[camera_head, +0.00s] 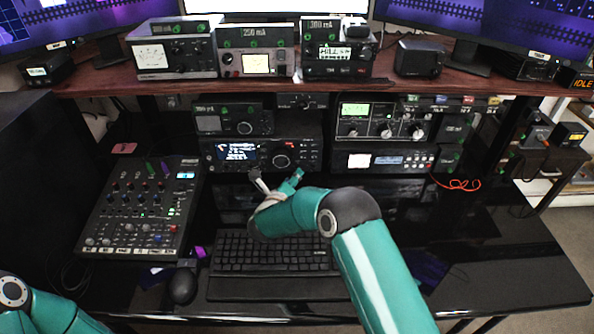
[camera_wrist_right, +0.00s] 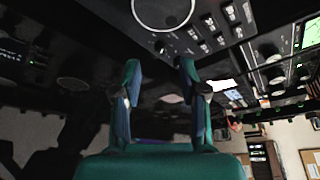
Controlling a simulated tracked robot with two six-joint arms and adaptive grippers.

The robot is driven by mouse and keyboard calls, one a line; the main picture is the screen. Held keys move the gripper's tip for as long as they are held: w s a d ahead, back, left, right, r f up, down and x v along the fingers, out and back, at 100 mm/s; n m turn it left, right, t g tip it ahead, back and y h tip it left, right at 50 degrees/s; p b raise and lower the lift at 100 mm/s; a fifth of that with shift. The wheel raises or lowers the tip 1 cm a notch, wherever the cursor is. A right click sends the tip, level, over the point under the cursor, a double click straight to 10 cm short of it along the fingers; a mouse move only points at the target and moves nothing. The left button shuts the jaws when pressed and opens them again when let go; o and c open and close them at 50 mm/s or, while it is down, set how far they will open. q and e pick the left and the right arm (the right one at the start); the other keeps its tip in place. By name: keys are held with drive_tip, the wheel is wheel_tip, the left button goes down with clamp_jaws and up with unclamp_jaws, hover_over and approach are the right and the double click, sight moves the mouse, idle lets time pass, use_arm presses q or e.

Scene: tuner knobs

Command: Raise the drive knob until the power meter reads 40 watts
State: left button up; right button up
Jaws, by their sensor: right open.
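My right gripper (camera_head: 277,180) is in front of the black radio (camera_head: 213,166) with a lit blue screen, below its large round dial (camera_head: 282,161). In the wrist view its two fingers (camera_wrist_right: 160,78) are apart with nothing between them. That view also shows the large dial (camera_wrist_right: 163,8) above the fingers and a small knob (camera_wrist_right: 160,47) beyond the gap. I cannot make out which knob is marked drive. No readable watt figure shows, so I cannot tell which display is the power meter. My left arm shows at the lower left; its gripper is out of view.
A keyboard (camera_head: 275,254) lies below my right arm, with a mouse (camera_head: 183,285) beside it. A mixer (camera_head: 138,212) stands at the left. Right of the radio is a stacked unit (camera_head: 383,120) with several knobs and a green display. The desk at the right is mostly clear.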

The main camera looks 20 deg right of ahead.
drive_tip(key=shift+x, duration=2.35)
clamp_jaws()
